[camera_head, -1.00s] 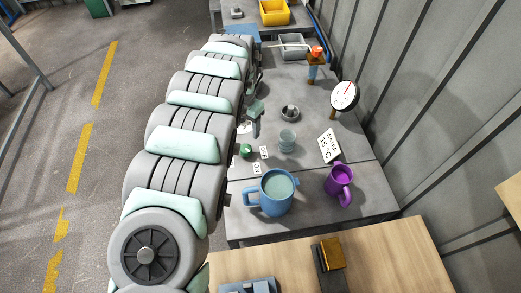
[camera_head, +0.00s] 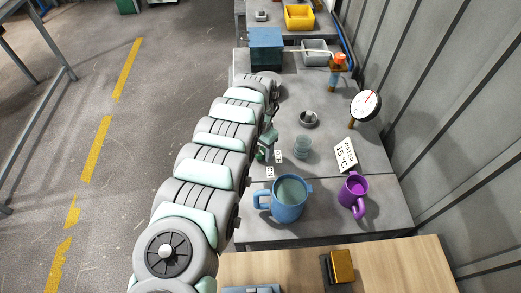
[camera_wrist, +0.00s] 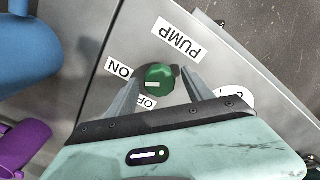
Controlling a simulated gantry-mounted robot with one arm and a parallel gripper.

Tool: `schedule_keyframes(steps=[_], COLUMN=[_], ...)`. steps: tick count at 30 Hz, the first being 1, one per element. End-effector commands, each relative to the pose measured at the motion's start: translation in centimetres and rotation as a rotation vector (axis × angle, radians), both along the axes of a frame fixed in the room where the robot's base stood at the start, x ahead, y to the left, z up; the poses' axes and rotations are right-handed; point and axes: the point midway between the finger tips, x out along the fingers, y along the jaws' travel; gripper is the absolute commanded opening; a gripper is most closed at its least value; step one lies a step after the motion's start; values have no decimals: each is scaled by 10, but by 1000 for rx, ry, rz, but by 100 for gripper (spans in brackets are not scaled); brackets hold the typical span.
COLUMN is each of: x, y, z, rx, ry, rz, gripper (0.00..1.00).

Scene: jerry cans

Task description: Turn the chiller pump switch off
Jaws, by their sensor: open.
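The chiller pump switch is a round green knob (camera_wrist: 159,78) on a grey metal surface, with a small pale mark on its face. An ON label (camera_wrist: 119,68), a partly covered OFF label (camera_wrist: 147,102) and a PUMP label (camera_wrist: 179,40) lie around it. I cannot tell for sure which label the knob points to. My gripper (camera_wrist: 160,74) is open, one finger on each side of the knob; contact is unclear. In the head view my gripper (camera_head: 265,150) is low over the bench and mostly hides the knob.
A glass cup (camera_head: 302,148), a WATER 15 °C sign (camera_head: 345,155) and a dial gauge (camera_head: 366,106) are to the right. A blue box (camera_head: 266,48) is behind.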

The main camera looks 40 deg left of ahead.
Motion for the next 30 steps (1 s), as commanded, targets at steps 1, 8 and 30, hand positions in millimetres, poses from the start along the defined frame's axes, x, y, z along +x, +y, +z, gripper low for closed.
schedule_keyframes(steps=[1,8,30], x=[0,0,0], y=[0,0,0], z=[0,-1,-1], rx=[0,0,-1], ry=[0,0,1], rz=[0,0,0], gripper=[60,60,0])
